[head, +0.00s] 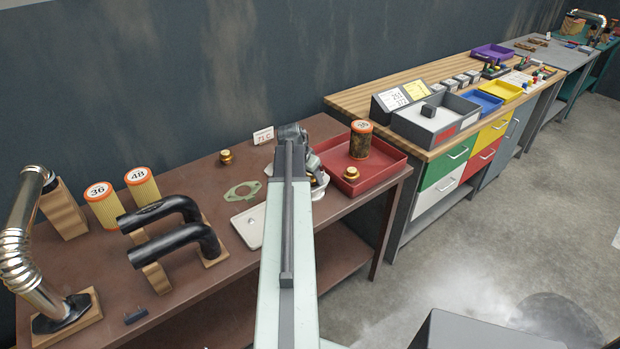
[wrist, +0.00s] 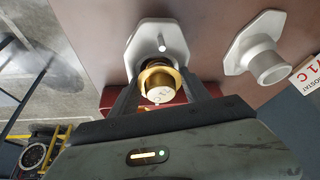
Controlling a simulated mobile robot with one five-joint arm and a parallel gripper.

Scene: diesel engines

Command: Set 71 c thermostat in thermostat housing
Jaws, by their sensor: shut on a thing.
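My gripper (wrist: 160,88) is shut on a brass thermostat (wrist: 158,80), whose round pale face with small print points toward the wrist camera. The thermostat overlaps the near part of a silver flanged casting (wrist: 146,38), which looks like the thermostat housing. I cannot tell whether it touches or sits in it. In the head view my arm hides the gripper and most of the silver casting (head: 318,180). A card reading 71 C (head: 263,136) stands at the bench's back; it also shows in the wrist view (wrist: 308,74).
A second silver flanged piece with a spout (wrist: 258,55) lies right in the wrist view. Another brass thermostat (head: 226,157) stands by a green gasket (head: 242,191). A red tray (head: 392,166) holds a brass thermostat (head: 351,173) and a dark canister (head: 361,142). Black pipes (head: 180,245) stand left.

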